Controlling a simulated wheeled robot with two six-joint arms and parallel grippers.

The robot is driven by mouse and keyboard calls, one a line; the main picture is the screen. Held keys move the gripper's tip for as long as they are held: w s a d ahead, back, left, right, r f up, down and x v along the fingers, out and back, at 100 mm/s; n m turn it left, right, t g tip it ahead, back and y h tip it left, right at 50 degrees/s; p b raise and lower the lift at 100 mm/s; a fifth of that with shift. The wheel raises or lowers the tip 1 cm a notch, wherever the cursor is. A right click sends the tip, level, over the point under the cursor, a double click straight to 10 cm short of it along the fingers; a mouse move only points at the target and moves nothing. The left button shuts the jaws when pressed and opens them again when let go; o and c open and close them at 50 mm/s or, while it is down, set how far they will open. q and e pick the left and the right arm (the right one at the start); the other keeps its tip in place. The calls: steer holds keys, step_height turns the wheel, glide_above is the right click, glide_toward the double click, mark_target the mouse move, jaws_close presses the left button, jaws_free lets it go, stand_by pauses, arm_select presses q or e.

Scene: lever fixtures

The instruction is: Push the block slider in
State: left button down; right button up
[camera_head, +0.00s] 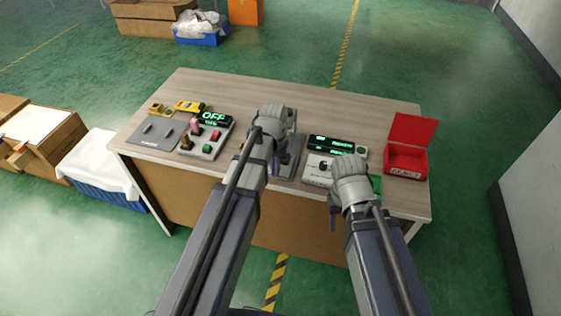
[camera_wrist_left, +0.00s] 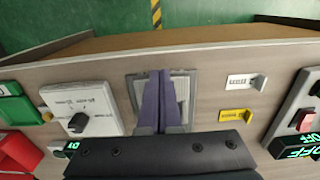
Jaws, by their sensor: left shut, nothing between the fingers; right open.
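A grey block-like fixture (camera_head: 290,163) sits mid-table, partly hidden behind my left gripper; I take it for the block slider, but its label cannot be read. In the left wrist view the grey fixture (camera_wrist_left: 183,88) lies under my fingers, which cover much of it. My left gripper (camera_head: 274,120) is above it; in the wrist view its purple fingers (camera_wrist_left: 163,75) are together with nothing between them. Whether they touch the fixture cannot be told. My right gripper (camera_head: 343,185) is open and empty over the front right of the table, near the white knob panel (camera_head: 318,170).
An open red box (camera_head: 405,160) stands at the right end. A panel with coloured controls (camera_head: 207,139), an OFF display (camera_head: 213,118) and a grey plate (camera_head: 157,133) are at the left.

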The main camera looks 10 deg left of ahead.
arm_select(q)
steer(key=shift+w, duration=0.15)
steer(key=shift+w+d, duration=0.15)
steer(key=shift+w, duration=4.15)
steer(key=shift+s, duration=0.5)
steer(key=shift+r, duration=0.15)
step_height(320, 180, up, 8)
steer(key=p, duration=0.8)
